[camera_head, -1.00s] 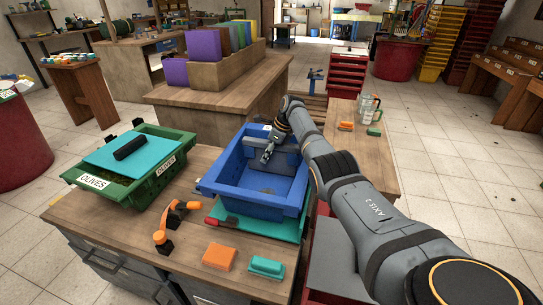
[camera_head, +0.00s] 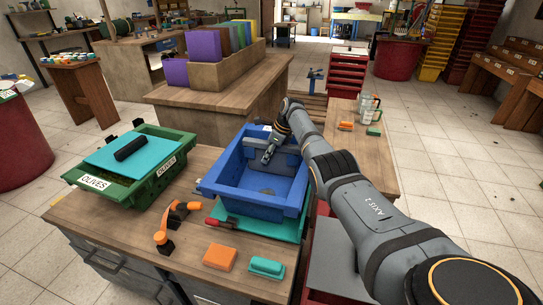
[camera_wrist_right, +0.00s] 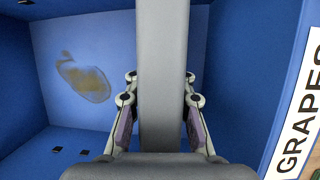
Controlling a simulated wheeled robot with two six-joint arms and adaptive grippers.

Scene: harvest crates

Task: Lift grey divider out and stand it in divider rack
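The blue crate (camera_head: 232,184) stands on the workbench with the grey divider (camera_head: 290,160) across its inside, near the far end. In the right wrist view the divider (camera_wrist_right: 162,60) is a broad grey bar running up the middle. My right gripper (camera_head: 268,157) reaches down into the crate at the divider. Its fingers (camera_wrist_right: 162,122) lie on both sides of the bar, with the pads against its faces. The divider is still inside the crate. The divider's lower edge is hidden. My left gripper is out of view.
A green OLIVES crate (camera_head: 160,186) with a teal sheet stands left. An orange-handled tool (camera_head: 162,237), an orange block (camera_head: 219,257) and a teal block (camera_head: 267,267) lie in front. A wooden box (camera_head: 222,76) of coloured upright panels stands on the bench behind.

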